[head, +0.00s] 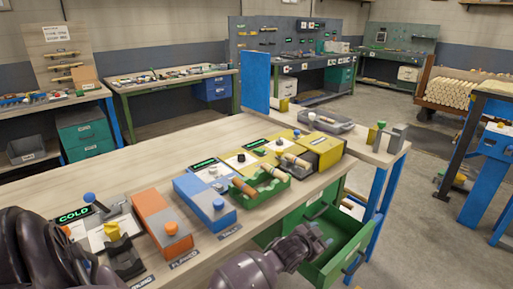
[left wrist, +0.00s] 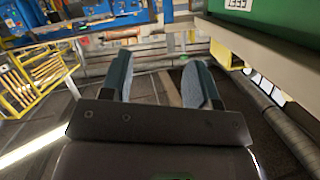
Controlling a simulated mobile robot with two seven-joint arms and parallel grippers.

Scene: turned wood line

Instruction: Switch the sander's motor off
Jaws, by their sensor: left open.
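A row of small machines stands along the front of the wooden bench; their labels are too small to tell which is the sander. An orange unit (head: 153,212) has an orange knob, and a blue unit (head: 190,190) has a blue knob. Behind them are yellow panels (head: 243,160) with dark and white knobs and green-lit displays (head: 203,163) that I cannot read clearly.
A black unit (head: 122,258) with a yellow knob and a display reading COLD stands at the near left. A green tray (head: 262,192) holds turned wooden pieces. The open green drawer (head: 335,245) juts out under the bench. The bench's left rear is clear.

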